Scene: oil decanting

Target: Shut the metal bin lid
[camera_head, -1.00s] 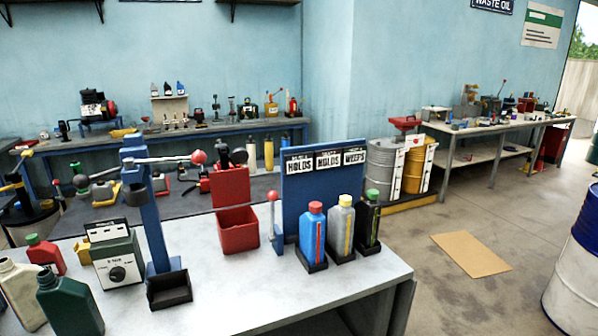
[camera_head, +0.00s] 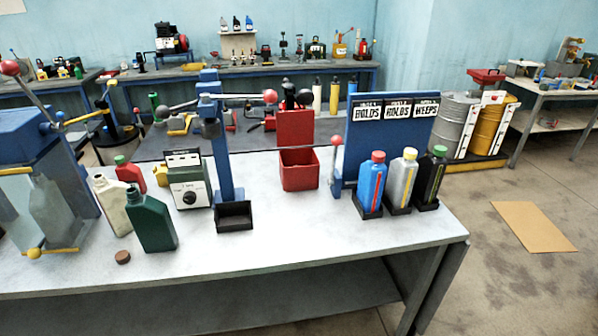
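A small red open-topped bin (camera_head: 299,172) stands on the near workbench, right of the blue post. An upright red panel (camera_head: 295,128) rises at its back edge; it looks like a raised lid, but I cannot tell for sure that this is the metal bin of the task. Dark objects with a red ball stand at the panel's top, and I cannot tell if they touch it. Neither of my grippers is in view.
The workbench (camera_head: 330,225) has clear room at its front. A blue post (camera_head: 221,150), a grey meter box (camera_head: 188,183), a green bottle (camera_head: 152,222) and a cream bottle (camera_head: 112,208) stand left of the bin. A red-knobbed lever (camera_head: 336,160) and a blue bottle (camera_head: 371,182) stand right.

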